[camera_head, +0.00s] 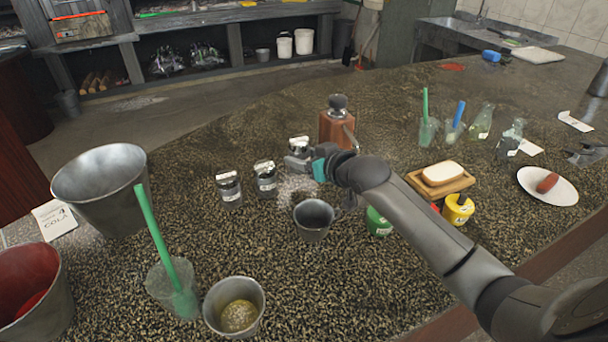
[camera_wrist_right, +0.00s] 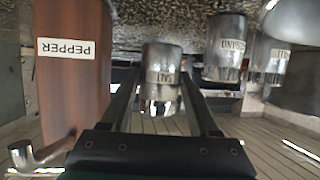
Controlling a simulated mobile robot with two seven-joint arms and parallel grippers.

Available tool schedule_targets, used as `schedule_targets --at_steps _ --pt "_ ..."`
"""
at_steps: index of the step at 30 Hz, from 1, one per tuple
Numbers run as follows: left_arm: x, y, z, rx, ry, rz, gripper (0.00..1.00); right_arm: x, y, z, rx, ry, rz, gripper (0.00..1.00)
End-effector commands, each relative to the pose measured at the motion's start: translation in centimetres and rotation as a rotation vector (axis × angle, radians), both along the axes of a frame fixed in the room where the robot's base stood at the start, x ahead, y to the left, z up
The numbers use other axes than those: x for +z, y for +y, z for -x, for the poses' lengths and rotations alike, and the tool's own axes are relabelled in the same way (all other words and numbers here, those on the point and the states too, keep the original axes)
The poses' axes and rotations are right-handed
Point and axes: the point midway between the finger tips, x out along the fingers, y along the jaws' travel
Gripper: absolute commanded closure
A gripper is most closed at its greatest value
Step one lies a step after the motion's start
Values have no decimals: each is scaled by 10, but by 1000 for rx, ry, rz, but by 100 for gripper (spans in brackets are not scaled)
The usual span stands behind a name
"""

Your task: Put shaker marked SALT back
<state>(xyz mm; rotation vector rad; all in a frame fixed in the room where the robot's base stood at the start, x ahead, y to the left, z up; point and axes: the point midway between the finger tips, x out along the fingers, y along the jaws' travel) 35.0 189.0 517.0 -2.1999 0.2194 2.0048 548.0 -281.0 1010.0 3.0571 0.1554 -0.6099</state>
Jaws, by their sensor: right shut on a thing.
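The shaker marked SALT (camera_wrist_right: 162,78) is a small glass jar with a metal cap, between the two fingers of my right gripper (camera_wrist_right: 160,100) in the right wrist view. In the head view its cap (camera_head: 299,143) shows just beyond my right gripper (camera_head: 299,161), which is shut on it. Whether its base touches the counter is hidden. Two similar shakers, a left one (camera_head: 228,188) and a nearer one (camera_head: 265,178), stand upright to the left of it. My left gripper is not in view.
A wooden mill marked PEPPER (camera_wrist_right: 72,85) stands close beside my right gripper; it also shows in the head view (camera_head: 331,128). A metal cup (camera_head: 314,222) stands in front. A pale patch (camera_head: 296,187) lies on the counter between. Clear counter lies behind the shakers.

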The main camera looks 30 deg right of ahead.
Motion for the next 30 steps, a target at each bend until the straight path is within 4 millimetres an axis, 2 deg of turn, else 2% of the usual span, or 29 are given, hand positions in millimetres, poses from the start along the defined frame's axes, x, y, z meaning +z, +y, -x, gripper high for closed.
schedule_targets --at_steps 9,21,22,30 --pt "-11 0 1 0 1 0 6 -41 0 0 1 0 -1 79" --pt "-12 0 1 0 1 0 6 -45 0 0 0 -2 1 79" --pt "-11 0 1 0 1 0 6 -46 0 0 0 0 1 37" --pt "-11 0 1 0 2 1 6 -45 0 0 0 0 1 9"
